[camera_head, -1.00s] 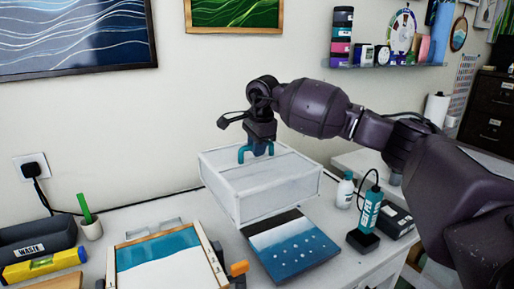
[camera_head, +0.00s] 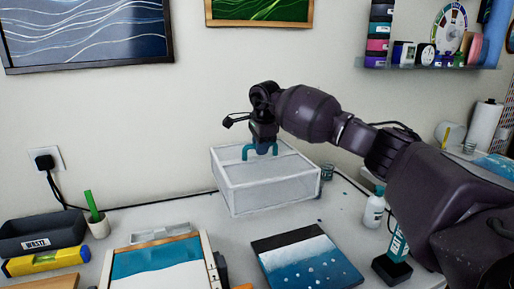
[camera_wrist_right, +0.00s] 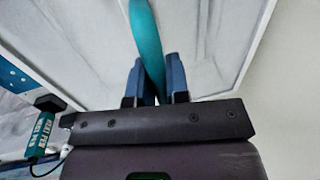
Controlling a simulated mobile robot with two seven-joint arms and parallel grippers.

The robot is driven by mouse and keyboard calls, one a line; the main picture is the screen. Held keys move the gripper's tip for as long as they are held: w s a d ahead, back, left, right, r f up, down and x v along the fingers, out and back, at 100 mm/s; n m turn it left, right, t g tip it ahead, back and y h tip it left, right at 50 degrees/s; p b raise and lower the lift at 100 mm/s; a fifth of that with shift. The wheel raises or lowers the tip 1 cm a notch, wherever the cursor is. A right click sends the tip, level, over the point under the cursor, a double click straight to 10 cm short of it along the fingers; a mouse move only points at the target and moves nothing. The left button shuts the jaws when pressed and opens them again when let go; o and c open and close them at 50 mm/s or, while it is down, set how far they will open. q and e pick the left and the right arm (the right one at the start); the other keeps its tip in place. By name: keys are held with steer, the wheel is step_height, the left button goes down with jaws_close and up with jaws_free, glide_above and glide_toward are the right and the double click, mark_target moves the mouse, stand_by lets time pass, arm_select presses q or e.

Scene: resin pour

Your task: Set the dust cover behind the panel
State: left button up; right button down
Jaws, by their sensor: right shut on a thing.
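The dust cover (camera_head: 268,184) is a clear, white-edged box with a teal handle (camera_head: 247,152) on top. It is behind the panel (camera_head: 305,262), near the wall, with a gap of bare table between them. Its base is at or just above the table; I cannot tell if it touches. The panel lies flat, painted black, white and blue with pale dots. My right gripper (camera_head: 264,147) is shut on the handle from above. The right wrist view shows its fingers (camera_wrist_right: 153,82) on either side of the teal handle, above the cover (camera_wrist_right: 205,40). My left gripper is out of view.
A framed blue-and-white piece (camera_head: 160,265) lies left of the panel. A waste bin (camera_head: 42,233), yellow level (camera_head: 45,262) and green-marker cup (camera_head: 98,226) stand further left. A white bottle (camera_head: 373,208) and teal heat tool (camera_head: 396,246) stand right. A small glass (camera_head: 327,172) is by the cover.

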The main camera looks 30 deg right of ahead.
mark_target(261, 157)
steer(key=shift+f+b, duration=0.3)
steer(key=shift+f, duration=0.55)
steer(key=shift+f+b, duration=0.35)
steer(key=shift+f, duration=1.05)
step_height(261, 157, down, 3)
steer(key=shift+f+b, duration=0.15)
steer(key=shift+b, duration=0.35)
steer(key=shift+f, duration=0.25)
steer(key=c, duration=1.1)
jaws_free()
steer(key=shift+o, duration=0.4)
